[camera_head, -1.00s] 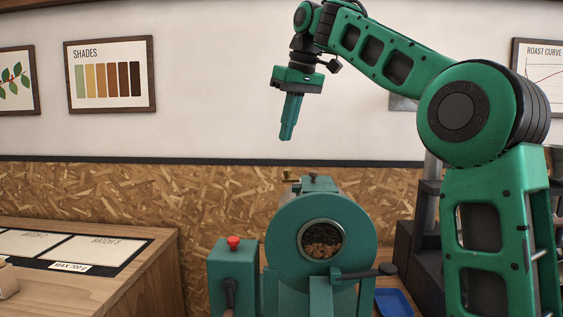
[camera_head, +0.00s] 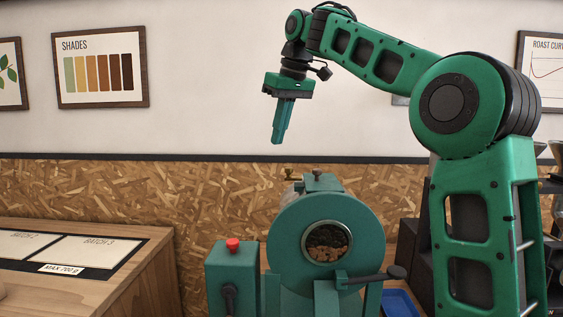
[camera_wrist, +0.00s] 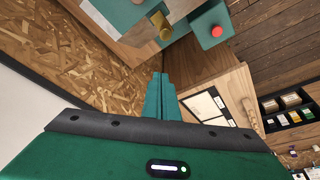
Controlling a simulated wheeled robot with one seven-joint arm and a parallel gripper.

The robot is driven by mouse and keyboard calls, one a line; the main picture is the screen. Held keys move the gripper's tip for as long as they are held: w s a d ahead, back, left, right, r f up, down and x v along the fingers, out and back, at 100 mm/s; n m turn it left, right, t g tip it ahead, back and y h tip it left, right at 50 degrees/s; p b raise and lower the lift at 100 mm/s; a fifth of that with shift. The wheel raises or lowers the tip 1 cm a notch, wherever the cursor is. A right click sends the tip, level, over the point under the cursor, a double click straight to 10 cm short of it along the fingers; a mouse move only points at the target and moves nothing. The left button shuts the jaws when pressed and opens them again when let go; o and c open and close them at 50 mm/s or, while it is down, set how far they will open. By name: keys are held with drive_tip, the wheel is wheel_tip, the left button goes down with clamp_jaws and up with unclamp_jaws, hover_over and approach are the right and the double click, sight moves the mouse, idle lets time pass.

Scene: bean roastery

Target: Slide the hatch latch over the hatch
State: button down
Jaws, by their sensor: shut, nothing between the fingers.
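The green roaster (camera_head: 355,219) stands below my gripper, its round window showing beans. On its top is a small raised block with a dark knob (camera_head: 317,172), which looks like the hatch. A small brass-coloured piece (camera_head: 289,174) beside it on the left looks like the latch; I cannot tell its exact position over the hatch. A brass piece (camera_wrist: 162,28) also shows near the top of the wrist view. My gripper (camera_head: 277,142) points down, shut and empty, in the air above and left of the knobs. Its closed fingers (camera_wrist: 159,78) show in the wrist view.
A green control box (camera_head: 231,267) with a red button (camera_head: 233,244) stands left of the drum. A dark-knobbed handle (camera_head: 396,272) sticks out at the front right, above a blue tray (camera_head: 399,303). A wooden counter (camera_head: 145,262) is at left. The air around my gripper is clear.

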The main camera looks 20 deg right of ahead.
wheel_tip(320, 180, down, 7)
drive_tip(key=s, duration=0.1)
drive_tip(key=shift+s+d+r, duration=0.15)
drive_tip(key=shift+s+d, duration=0.1)
drive_tip(key=shift+d, duration=0.1)
idle(0.4)
drive_tip(key=shift+s, duration=0.1)
idle(0.5)
